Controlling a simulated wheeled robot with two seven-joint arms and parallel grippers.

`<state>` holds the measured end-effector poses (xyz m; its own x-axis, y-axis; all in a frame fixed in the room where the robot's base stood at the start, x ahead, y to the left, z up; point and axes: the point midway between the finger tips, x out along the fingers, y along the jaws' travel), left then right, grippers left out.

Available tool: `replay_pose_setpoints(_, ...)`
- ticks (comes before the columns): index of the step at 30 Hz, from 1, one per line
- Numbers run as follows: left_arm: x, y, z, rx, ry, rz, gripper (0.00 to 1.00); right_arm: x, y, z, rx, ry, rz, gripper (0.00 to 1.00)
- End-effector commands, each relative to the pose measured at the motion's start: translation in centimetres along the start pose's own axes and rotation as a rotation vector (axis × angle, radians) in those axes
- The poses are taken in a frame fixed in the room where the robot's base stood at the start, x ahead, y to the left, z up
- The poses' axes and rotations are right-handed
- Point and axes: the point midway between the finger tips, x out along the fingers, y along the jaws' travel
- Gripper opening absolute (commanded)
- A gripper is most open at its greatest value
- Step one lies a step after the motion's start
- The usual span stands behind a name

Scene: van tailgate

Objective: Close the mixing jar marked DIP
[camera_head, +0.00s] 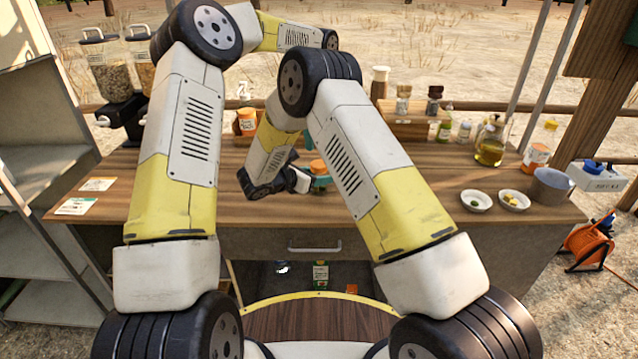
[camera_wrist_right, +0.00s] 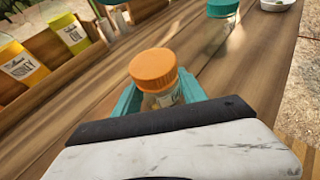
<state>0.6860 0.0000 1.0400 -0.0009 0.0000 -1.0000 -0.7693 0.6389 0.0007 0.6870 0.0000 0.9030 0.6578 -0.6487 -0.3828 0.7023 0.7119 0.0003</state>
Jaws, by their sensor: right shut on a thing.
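My right gripper (camera_head: 312,181) is over the wooden counter, with its teal fingers shut around a small clear jar with an orange lid (camera_head: 318,166). In the right wrist view the orange-lidded jar (camera_wrist_right: 156,72) sits between the fingers, its lid on and its label too small to read. A clear jar with a teal lid (camera_wrist_right: 222,8) stands apart from it on the counter at the top of that view. I cannot read the DIP mark on any jar. The left arm reaches up and across, and its gripper is not in view.
The counter (camera_head: 400,205) holds two small white bowls (camera_head: 476,200), an oil bottle (camera_head: 490,148) and a grey container (camera_head: 553,186) at the right. Labelled jars (camera_wrist_right: 20,65) stand in a wooden rack. Cards (camera_head: 76,206) lie at the left. My arms hide part of the counter.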

Motion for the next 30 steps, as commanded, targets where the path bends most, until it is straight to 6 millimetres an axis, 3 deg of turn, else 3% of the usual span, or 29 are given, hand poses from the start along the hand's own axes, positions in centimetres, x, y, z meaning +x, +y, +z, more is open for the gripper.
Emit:
replay_pose_setpoints(5,0.06,0.01,-0.03,-0.292,0.001,0.002,0.64,-0.01,0.01,0.02,0.000,0.000,0.000,0.00)
replay_pose_setpoints(21,0.08,0.04,0.02,-1.460,0.000,0.003,0.64,-0.01,0.01,0.03,0.000,0.000,0.000,0.00)
replay_pose_setpoints(30,-0.02,0.00,0.04,-1.829,0.001,0.000,0.64,-0.01,0.02,0.03,0.000,-0.001,0.000,0.00)
